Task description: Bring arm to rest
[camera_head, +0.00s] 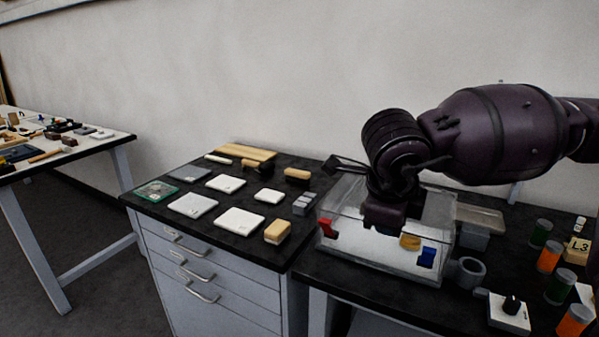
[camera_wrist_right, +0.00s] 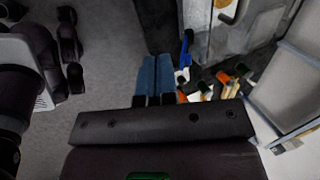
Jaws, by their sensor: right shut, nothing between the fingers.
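My right arm (camera_head: 500,135) comes in from the right in the head view and bends down at a dark joint in front of the clear box. Its fingertips cannot be made out there. In the right wrist view my right gripper (camera_wrist_right: 155,80) shows two blue-grey fingers side by side, shut with nothing between them. Grey floor lies behind the fingers in that view. My left gripper is in neither view.
A clear box (camera_head: 340,262) with red, yellow and blue pieces stands on the right bench. White tiles (camera_head: 240,221) and blocks cover the drawer cabinet (camera_head: 215,285). Another table (camera_head: 110,148) stands left.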

